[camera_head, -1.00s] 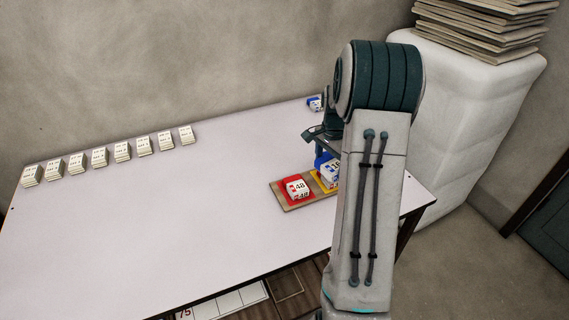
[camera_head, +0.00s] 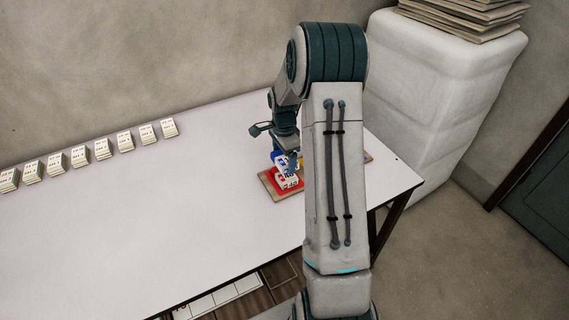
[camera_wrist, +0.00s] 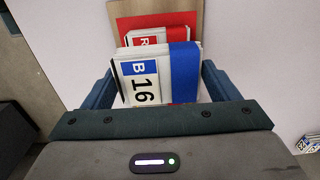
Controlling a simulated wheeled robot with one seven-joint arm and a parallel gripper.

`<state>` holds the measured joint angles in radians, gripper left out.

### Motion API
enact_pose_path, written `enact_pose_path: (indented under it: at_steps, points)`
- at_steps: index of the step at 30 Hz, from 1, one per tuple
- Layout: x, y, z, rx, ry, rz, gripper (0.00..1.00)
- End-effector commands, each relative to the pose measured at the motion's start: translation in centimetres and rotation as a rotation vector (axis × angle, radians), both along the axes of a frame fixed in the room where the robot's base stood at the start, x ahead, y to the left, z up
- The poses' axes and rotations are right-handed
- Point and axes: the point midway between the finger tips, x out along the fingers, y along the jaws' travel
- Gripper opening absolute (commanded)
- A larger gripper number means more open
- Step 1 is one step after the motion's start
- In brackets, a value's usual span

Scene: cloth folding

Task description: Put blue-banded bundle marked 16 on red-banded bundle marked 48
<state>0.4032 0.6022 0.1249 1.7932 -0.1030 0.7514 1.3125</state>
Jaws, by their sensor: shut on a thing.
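The blue-banded bundle marked 16 (camera_wrist: 140,82) is held between the two fingers of my gripper (camera_wrist: 158,92) in the wrist view. In the head view the bundle (camera_head: 281,160) shows just above the red-banded bundle marked 48 (camera_head: 288,182). The red-banded bundle sits on a red patch of the brown board and is partly hidden behind the held bundle in the wrist view (camera_wrist: 146,39). I cannot tell whether the two bundles touch. My gripper (camera_head: 291,164) is partly hidden by my arm in the head view.
The brown board (camera_head: 269,188) lies on the white table (camera_head: 190,210), its right part hidden behind my arm. Several white bundles (camera_head: 80,155) stand in a row along the table's back left edge. The table's middle left is clear. A white padded block (camera_head: 430,90) stands at the right.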

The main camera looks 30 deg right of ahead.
Motion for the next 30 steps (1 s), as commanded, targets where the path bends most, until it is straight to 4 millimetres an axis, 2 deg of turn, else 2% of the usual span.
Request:
enact_pose_path:
  at_steps: [9, 19, 20, 21, 22, 30]
  points:
    - [-0.1, 0.0, -3.8, 0.001, 0.003, 0.0, 0.58]
    - [0.0, 0.0, -4.3, 0.0, 0.001, 0.001, 0.58]
    - [0.0, 0.0, -4.2, 0.0, 0.001, 0.0, 0.84]
    - [0.0, 0.0, -4.1, 0.0, 0.001, 0.0, 0.95]
    - [0.0, 0.0, -4.1, 0.0, 0.001, 0.0, 1.0]
    - [0.0, 0.0, -3.8, 0.0, 0.001, 0.0, 1.0]
